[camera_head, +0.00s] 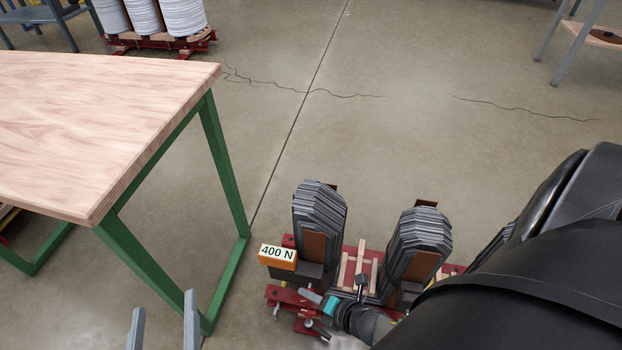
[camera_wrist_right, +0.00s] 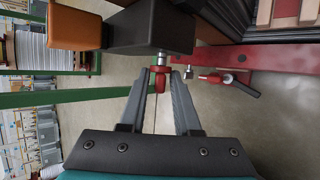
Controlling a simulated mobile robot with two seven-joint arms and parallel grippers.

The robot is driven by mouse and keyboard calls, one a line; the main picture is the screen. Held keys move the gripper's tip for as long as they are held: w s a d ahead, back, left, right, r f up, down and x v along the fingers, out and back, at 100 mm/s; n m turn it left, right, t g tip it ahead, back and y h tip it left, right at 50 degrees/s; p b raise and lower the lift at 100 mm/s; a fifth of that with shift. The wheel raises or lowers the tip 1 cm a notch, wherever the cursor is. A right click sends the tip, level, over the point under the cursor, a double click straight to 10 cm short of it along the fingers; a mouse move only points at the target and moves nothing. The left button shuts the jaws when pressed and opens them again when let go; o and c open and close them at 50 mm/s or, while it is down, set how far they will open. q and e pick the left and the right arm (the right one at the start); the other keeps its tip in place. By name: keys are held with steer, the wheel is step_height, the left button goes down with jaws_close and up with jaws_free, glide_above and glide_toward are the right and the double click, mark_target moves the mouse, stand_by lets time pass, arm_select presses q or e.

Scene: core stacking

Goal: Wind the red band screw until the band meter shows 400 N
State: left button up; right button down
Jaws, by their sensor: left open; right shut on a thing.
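The band meter (camera_head: 278,257) is an orange box with a white display reading 400 N, beside the left limb of the laminated core. In the right wrist view its orange box (camera_wrist_right: 80,28) joins a dark block. The red band screw (camera_wrist_right: 160,72) sits below that block, between the fingertips of my right gripper (camera_wrist_right: 161,78). My right gripper is shut on it. In the head view my right gripper (camera_head: 309,311) is low at the core's front, and the screw is not clearly visible there. My left gripper (camera_head: 164,305) is open and empty at the bottom left.
The grey laminated core (camera_head: 319,212) stands on a red frame (camera_head: 284,293). A red clamp with a dark handle (camera_wrist_right: 235,84) is right of my right fingers. A wooden table (camera_head: 100,120) with green legs stands left. The floor behind the core is clear.

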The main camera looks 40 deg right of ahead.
arm_select(q)
steer(key=shift+s+d+r+t, duration=0.15)
steer(key=shift+r+t, duration=0.1)
steer(key=shift+t, duration=0.15)
arm_select(e)
steer(key=shift+a+f+t+y, duration=0.1)
steer(key=shift+t+y, duration=0.3)
steer(key=c, duration=0.9)
jaws_free()
steer(key=shift+s, duration=0.15)
